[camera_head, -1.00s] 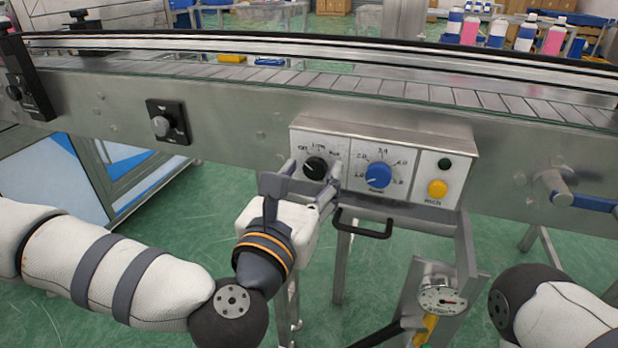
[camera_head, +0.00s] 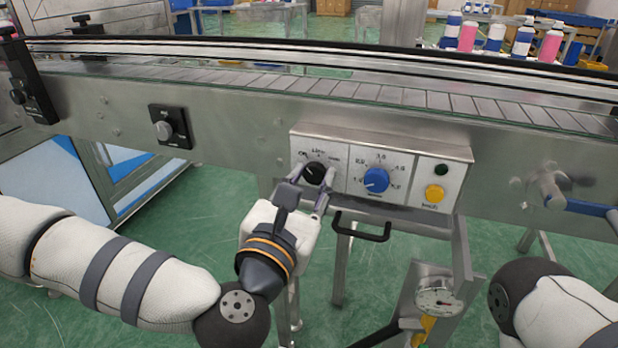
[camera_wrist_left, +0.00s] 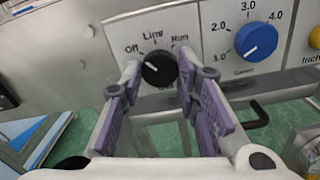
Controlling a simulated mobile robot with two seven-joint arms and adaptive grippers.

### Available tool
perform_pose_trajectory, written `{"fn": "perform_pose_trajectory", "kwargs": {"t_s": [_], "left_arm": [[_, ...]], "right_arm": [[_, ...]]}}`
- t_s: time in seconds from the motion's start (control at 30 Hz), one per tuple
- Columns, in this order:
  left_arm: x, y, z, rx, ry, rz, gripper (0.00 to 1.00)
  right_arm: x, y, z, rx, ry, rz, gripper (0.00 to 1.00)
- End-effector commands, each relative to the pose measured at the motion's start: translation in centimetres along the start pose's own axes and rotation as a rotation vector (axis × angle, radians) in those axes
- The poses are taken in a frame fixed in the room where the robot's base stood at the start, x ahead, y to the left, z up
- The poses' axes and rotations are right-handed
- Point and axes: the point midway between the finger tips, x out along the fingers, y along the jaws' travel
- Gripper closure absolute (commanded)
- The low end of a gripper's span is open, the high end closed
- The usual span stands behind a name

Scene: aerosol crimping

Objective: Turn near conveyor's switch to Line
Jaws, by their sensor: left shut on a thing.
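The black selector switch (camera_head: 315,172) is on the near conveyor's control box (camera_head: 395,142). In the left wrist view, the black knob (camera_wrist_left: 159,68) sits below the labels Off, Line and Run. Its white mark points up and left, toward Off. My left gripper (camera_head: 311,187) is at the switch from below. In the left wrist view, the fingers of my left gripper (camera_wrist_left: 159,80) stand on both sides of the knob, shut on it. The fingers cover part of the knob's sides. My right gripper is out of view.
A blue dial (camera_head: 376,180) and a yellow button (camera_head: 435,193) sit right of the switch. A black handle (camera_head: 362,228) juts out below the box. A round gauge (camera_head: 438,298) stands lower right. Bottles (camera_head: 495,38) stand at the back right.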

Motion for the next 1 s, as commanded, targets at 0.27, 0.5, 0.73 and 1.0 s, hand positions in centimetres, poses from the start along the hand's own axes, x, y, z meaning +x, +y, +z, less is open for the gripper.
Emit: {"fn": "perform_pose_trajectory", "kwargs": {"t_s": [0.27, 0.5, 0.73, 1.0], "left_arm": [[0.0, 0.1, 0.3, 0.25, 0.0, -0.001, 0.99], [0.0, 0.1, 0.2, 0.443, 0.0, 0.0, 0.99], [0.0, 0.1, 0.1, 0.578, 0.002, 0.0, 0.99], [0.0, 0.0, -0.1, 0.661, 0.004, -0.001, 0.99]], "right_arm": [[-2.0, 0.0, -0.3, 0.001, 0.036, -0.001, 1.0], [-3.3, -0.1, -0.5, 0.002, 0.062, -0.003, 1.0], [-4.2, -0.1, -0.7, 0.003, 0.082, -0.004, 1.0], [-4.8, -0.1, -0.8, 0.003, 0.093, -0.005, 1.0]]}}
